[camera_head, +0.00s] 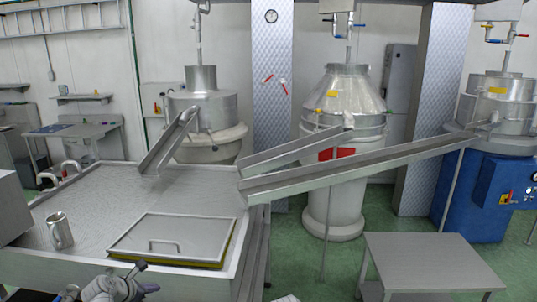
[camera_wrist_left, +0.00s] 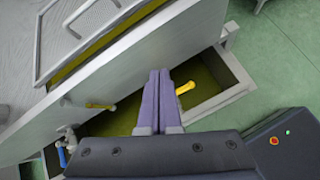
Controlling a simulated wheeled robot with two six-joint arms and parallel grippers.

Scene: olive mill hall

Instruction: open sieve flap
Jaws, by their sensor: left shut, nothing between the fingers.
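The sieve flap (camera_head: 185,235) is a flat grey metal panel with a bar handle (camera_head: 163,246). It lies flat on top of the metal tank (camera_head: 70,205), with a yellow-green strip along its front and right edges. In the left wrist view the flap (camera_wrist_left: 82,40) and its handle (camera_wrist_left: 92,14) show at upper left, cut by the frame. My left gripper (camera_head: 112,288) is low at the tank's front side, below the flap and apart from its handle. Its fingers (camera_wrist_left: 160,72) are shut and empty. My right gripper is not in view.
Yellow levers (camera_wrist_left: 101,106) (camera_wrist_left: 185,88) and a blue-handled tap (camera_wrist_left: 62,156) are close to my left gripper. A metal jug (camera_head: 60,232) stands on the tank's left. Sloping chutes (camera_head: 350,168) reach over from the right. A low metal table (camera_head: 425,262) stands at right on green floor.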

